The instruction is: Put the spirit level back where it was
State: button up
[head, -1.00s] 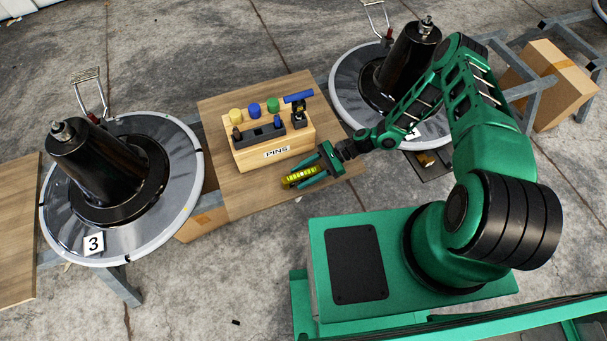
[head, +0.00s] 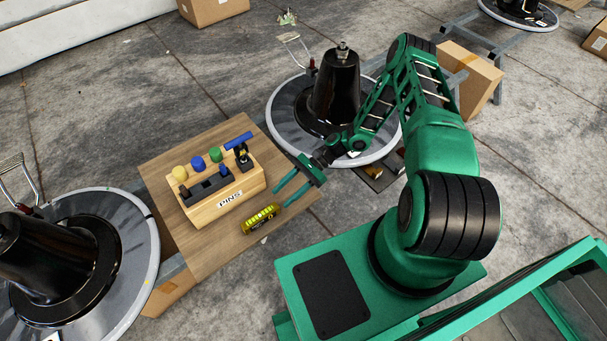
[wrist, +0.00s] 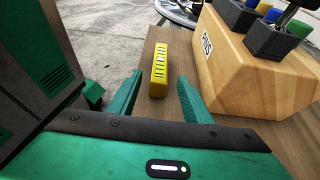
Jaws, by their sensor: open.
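The spirit level (head: 259,219) is a short yellow bar lying on the wooden table board (head: 178,236), in front of the box marked PINS. In the wrist view the level (wrist: 159,68) lies ahead of my fingertips and between their lines, apart from both. My gripper (head: 281,191) is open and empty, to the right of the level in the head view. It also shows in the wrist view (wrist: 160,84), with its two green fingers spread.
The wooden PINS box (head: 228,201) holds yellow, blue and green pegs and a blue-handled tool (head: 239,139). In the wrist view the box (wrist: 245,75) stands close to the right finger. A cardboard box (head: 467,79) is at the right.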

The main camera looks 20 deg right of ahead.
jog(key=s+d+r+n+h, duration=0.1)
jog(key=d+r+n+h, duration=0.15)
jog(key=d+r, duration=0.6)
jog(key=d+r+n+h, duration=0.2)
jog(key=d+r+h, duration=0.25)
jog(key=r, duration=0.65)
jog(key=s+d+r+n+h, duration=0.1)
jog(key=d+r+n+h, duration=0.1)
jog(key=d+r, duration=0.7)
jog(key=s+d+r+n+t+h, duration=0.1)
jog(key=s+r+h, duration=0.1)
jog(key=s+r, duration=0.35)
jog(key=s+d+r+t+h, duration=0.1)
jog(key=s+r, duration=0.2)
jog(key=r, duration=0.6)
jog(key=s+r+t, duration=0.1)
jog(key=s+r, duration=0.5)
jog(key=s, duration=0.7)
jog(key=shift+s+d+r+n+t+h, duration=0.15)
jog(key=shift+s+d+n+t+h, duration=0.1)
jog(key=shift+d+n+t+h, duration=0.2)
jog(key=shift+w, duration=0.1)
jog(key=shift+w+f, duration=0.25)
jog(key=shift+w, duration=0.25)
